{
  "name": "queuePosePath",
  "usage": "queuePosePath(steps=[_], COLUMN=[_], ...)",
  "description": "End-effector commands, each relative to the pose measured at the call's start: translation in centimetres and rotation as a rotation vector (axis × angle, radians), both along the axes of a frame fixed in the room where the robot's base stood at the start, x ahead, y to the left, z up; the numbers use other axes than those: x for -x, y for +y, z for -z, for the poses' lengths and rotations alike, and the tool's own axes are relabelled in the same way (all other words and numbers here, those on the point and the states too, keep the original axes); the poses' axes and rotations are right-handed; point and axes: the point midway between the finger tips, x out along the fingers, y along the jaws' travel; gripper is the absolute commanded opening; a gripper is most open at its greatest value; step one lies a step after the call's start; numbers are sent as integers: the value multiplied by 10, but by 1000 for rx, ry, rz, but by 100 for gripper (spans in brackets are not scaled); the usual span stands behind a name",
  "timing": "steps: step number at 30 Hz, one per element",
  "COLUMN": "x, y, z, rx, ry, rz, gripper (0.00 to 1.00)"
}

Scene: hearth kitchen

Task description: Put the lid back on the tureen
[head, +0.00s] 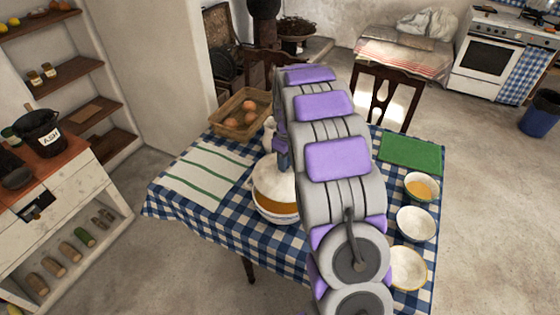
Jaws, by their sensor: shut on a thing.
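The tureen (276,212) stands on the checked tablecloth near the middle of the table. It is a pale bowl with an orange band, its right side hidden by my arm. The white domed lid (270,183) shows directly above the bowl, over its opening. I cannot tell whether the lid rests on the rim or is held just above it. My gripper (283,164) points down at the top of the lid and is shut on it. The fingertips are small and partly hidden by my arm.
A striped towel (203,170) lies left of the tureen. A wooden crate (231,128) and a white jug (268,132) stand behind. A chair (385,97) stands at the table's far edge.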

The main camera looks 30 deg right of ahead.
Motion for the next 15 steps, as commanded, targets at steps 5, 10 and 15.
queuePosePath(steps=[5,10,15], x=[0,1,1], y=[12,18,10], z=[15,29,43], rx=[10,17,6], ry=[0,2,4], rz=[-1,-2,-1], gripper=[0,0,0])
